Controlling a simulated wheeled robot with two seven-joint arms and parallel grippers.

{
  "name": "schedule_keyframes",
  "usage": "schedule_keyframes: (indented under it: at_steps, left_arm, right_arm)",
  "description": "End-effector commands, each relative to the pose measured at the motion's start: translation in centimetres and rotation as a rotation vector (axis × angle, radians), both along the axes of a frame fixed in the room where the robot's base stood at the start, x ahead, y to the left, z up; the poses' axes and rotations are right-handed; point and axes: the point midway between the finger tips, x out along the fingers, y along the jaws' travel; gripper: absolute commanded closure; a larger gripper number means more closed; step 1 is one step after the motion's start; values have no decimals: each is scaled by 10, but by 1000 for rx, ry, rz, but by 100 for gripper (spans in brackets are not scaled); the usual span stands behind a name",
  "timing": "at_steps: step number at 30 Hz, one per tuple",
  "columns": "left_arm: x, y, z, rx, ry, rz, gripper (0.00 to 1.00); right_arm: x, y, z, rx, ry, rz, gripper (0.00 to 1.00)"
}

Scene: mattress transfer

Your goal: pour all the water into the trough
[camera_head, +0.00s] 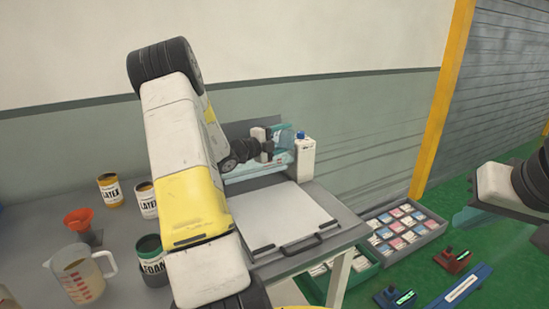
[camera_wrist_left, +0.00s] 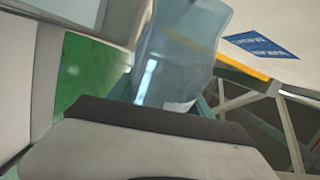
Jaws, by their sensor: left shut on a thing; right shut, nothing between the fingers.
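My left gripper (camera_head: 268,147) is shut on a see-through blue container (camera_head: 284,140) at the back of the table. The container also shows in the left wrist view (camera_wrist_left: 180,55), tilted, above the gripper's pale body. A pale blue-green trough-like piece (camera_head: 243,176) lies below the gripper, partly hidden by my left arm. I cannot tell whether water is in the container or running out. My right gripper (camera_head: 485,187) is shut and empty at the right edge, off the table.
A white bottle with a blue cap (camera_head: 305,158) stands beside the held container. A flat white panel (camera_head: 283,215) fills the table's right front. A measuring jug (camera_head: 82,277), an orange funnel (camera_head: 79,219) and several cans are at left. Bins of coloured packets (camera_head: 406,227) stand right of the table.

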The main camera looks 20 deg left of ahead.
Motion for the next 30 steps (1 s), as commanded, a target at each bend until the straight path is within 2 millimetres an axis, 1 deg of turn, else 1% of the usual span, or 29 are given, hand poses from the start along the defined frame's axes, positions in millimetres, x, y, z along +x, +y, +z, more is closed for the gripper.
schedule_keyframes:
  at_steps: [9,11,12,14,15,16,18,22,25,30]
  left_arm:
    - [0,1,2,-19,1,0,100]
    - [0,-3,-7,62,-5,-2,100]
    - [0,-8,-18,162,-13,-5,100]
    - [0,-8,-32,294,-26,-4,100]
    - [-1,-11,-32,355,-34,-4,100]
    - [-1,-13,-32,378,-37,-2,100]
    - [-1,-11,-33,386,-36,2,100]
    - [-1,-13,-33,411,-38,0,100]
    - [-1,-17,-31,470,-46,0,100]
    - [-1,-13,-8,619,-62,2,100]
  right_arm:
    - [0,0,0,0,0,0,100]
    - [0,0,0,0,0,0,100]
    - [0,0,0,0,0,0,100]
    - [0,0,0,0,0,0,100]
    - [0,0,0,0,0,0,100]
    - [0,0,0,0,0,0,100]
    - [0,0,0,0,0,0,100]
    - [0,0,0,0,0,0,100]
    - [0,0,0,0,0,0,100]
    - [0,0,0,0,0,0,100]
